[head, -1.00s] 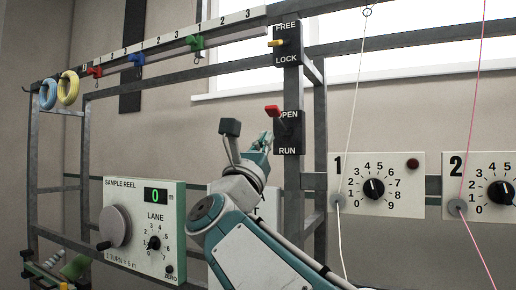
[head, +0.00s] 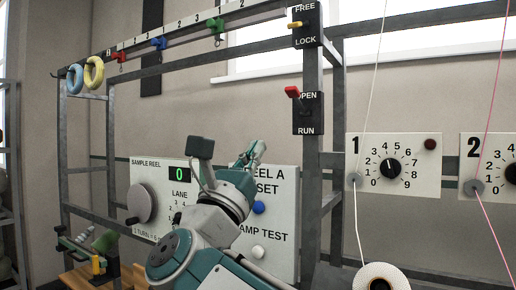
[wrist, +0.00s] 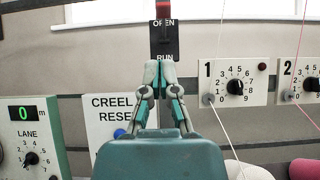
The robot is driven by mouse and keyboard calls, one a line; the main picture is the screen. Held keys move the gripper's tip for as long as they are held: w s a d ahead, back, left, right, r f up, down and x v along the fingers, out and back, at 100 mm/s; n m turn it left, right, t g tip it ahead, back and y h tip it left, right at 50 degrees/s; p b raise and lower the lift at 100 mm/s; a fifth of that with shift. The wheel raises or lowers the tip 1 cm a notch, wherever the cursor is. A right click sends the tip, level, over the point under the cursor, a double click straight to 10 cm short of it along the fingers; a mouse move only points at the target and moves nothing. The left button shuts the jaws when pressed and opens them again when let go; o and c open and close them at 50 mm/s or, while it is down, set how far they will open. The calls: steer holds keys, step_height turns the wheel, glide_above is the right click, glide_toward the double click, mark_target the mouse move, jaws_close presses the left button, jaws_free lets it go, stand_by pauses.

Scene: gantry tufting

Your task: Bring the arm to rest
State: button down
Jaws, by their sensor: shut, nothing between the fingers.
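My gripper (wrist: 160,70) is shut and empty in the middle of the wrist view, its fingertips together. In that view it overlaps the lower edge of the black OPEN/RUN plate (wrist: 163,38); I cannot tell the gap between them. In the head view my gripper (head: 250,150) shows small, in front of the white creel reset panel (head: 284,200). The red lever (head: 293,91) on the OPEN/RUN plate sits by the word OPEN. My arm reaches up from the bottom of the head view.
The sample reel panel (head: 147,180) stands left of my arm. Numbered dial panels 1 (head: 410,145) and 2 (head: 490,140) are on the right, with threads running down. A yarn cone (head: 382,278) is at the bottom. A yellow lever (head: 294,25) sits on the FREE/LOCK plate.

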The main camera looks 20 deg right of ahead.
steer(key=shift+d, duration=0.1)
steer(key=w+a+f+n+t+y, duration=0.1)
steer(key=a+f+n+y, duration=0.3)
steer(key=f+n+y, duration=1)
steer(key=w+a+f+n+y, duration=0.1)
steer(key=a+f+n+y, duration=0.45)
steer(key=n, duration=1.55)
steer(key=s+d+f+n+g, duration=0.3)
steer(key=s+f+n+g, duration=0.2)
steer(key=s+f, duration=0.3)
steer(key=s+d+f+n+g, duration=0.4)
steer(key=s+f+n+g, duration=0.2)
steer(key=f, duration=0.9)
steer(key=s+y, duration=0.1)
steer(key=s, duration=0.1)
steer(key=shift+s+d+f, duration=0.15)
steer(key=shift+s, duration=0.15)
